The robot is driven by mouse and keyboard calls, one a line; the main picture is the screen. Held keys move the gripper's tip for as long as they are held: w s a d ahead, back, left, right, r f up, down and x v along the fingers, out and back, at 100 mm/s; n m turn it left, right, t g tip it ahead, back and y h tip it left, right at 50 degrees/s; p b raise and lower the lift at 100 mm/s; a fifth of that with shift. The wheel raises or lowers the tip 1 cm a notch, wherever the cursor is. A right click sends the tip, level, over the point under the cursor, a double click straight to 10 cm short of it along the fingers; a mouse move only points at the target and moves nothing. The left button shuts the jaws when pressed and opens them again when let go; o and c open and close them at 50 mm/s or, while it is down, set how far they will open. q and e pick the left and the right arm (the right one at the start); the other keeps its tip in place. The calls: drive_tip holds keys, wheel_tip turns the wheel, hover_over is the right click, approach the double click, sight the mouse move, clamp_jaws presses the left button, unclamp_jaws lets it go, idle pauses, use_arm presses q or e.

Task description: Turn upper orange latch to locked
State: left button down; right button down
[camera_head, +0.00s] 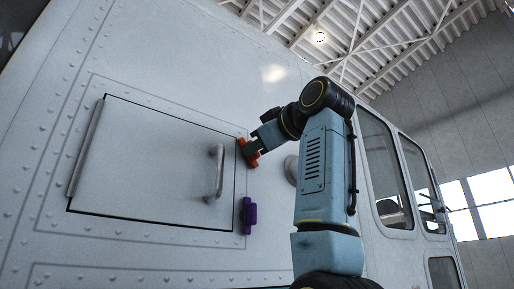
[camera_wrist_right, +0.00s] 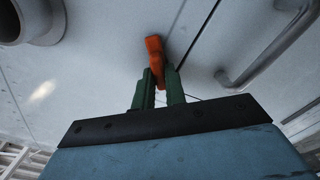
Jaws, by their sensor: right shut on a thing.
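The upper orange latch (camera_head: 248,152) sits at the upper right edge of the closed access panel (camera_head: 150,160) on the helicopter's side. It is tilted in the head view. My right gripper (camera_head: 254,147) reaches it from the right and is shut on it. In the right wrist view the green fingers of my right gripper (camera_wrist_right: 160,84) close around the lower part of the orange latch (camera_wrist_right: 155,50), and its upper end sticks out beyond them. A purple latch (camera_head: 249,215) stands upright below it on the same edge. My left gripper is not in view.
A grey bar handle (camera_head: 217,172) stands out from the panel left of the latch; it also shows in the right wrist view (camera_wrist_right: 270,50). A round fitting (camera_head: 291,169) lies right of the latch, partly behind my right arm. Windows (camera_head: 383,165) lie farther right.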

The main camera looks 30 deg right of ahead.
drive_tip(key=n+p, duration=0.1)
drive_tip(key=n, duration=0.9)
drive_tip(key=shift+a+f, duration=0.1)
drive_tip(key=shift+f, duration=0.05)
drive_tip(key=shift+n, duration=0.4)
drive_tip(key=c, duration=1.4)
unclamp_jaws()
drive_tip(key=shift+p, duration=0.3)
drive_tip(key=shift+c, duration=0.2)
drive_tip(key=shift+s, duration=0.15)
drive_tip(key=s+d+b, duration=0.1)
drive_tip(key=s+b, duration=0.3)
drive_tip(key=s, duration=0.9)
